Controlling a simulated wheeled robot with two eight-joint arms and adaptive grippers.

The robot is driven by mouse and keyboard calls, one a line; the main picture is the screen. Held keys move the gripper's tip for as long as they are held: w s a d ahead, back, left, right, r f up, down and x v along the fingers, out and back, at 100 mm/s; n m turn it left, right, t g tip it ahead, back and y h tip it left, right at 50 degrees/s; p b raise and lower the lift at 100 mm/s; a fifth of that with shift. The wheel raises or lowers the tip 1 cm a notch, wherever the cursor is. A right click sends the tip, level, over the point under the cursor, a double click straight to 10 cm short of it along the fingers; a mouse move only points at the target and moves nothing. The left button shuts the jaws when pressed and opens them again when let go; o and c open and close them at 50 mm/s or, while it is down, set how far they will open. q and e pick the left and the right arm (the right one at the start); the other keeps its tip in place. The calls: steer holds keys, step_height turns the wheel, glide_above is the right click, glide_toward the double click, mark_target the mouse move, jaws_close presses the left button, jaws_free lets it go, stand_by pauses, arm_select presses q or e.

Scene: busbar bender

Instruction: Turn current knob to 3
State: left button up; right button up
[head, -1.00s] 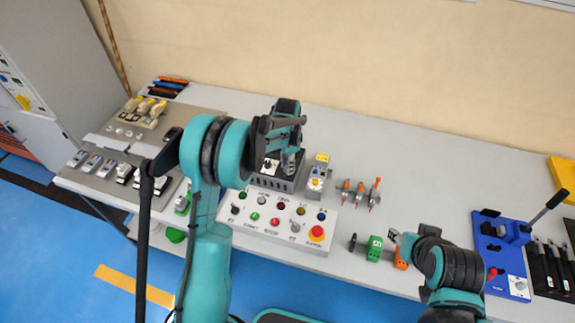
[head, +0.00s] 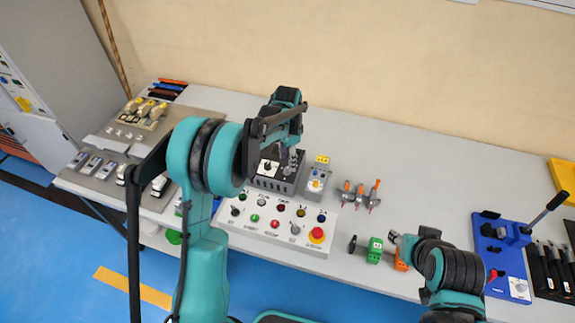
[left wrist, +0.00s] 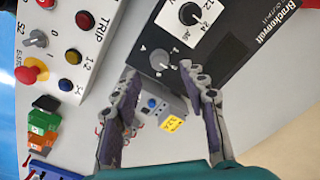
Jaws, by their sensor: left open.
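A black power box (left wrist: 228,45) lies under my left gripper in the left wrist view; it also shows in the head view (head: 275,183). Its face has a black knob (left wrist: 190,14) on a white dial with numbers and an A, at the top of the left wrist view. A smaller grey knob (left wrist: 160,57) sits lower on the face. My left gripper (left wrist: 158,72) is open, with a fingertip on each side of the smaller knob; whether they touch anything I cannot tell. In the head view my left gripper (head: 289,157) is over the box. My right gripper (head: 394,237) is small in view, its jaws unclear.
A white control panel (head: 270,236) with several buttons and a red mushroom button (head: 317,235) lies in front of the box. A grey device (head: 316,180) with a yellow top stands to its right. A blue fixture (head: 503,257) is at the right. The table behind is clear.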

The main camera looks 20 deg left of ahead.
mark_target(287, 170)
arm_select(q)
step_height(287, 170, up, 8)
steer(key=shift+f, duration=0.25)
stand_by(0.4)
steer(key=s+r+n+t+b, duration=0.2)
steer(key=s+r+n+t, duration=0.3)
steer(key=s, duration=0.7)
steer(key=s+f+n+t+b, duration=0.1)
steer(key=s+f+n, duration=0.1)
steer(key=s, duration=0.5)
steer(key=s+f+n+t+b, duration=0.1)
steer(key=s+f+n, duration=0.1)
steer(key=s, duration=0.5)
steer(key=shift+s+f+b, duration=0.2)
steer(key=shift+f+b, duration=0.1)
steer(key=shift+b, duration=0.05)
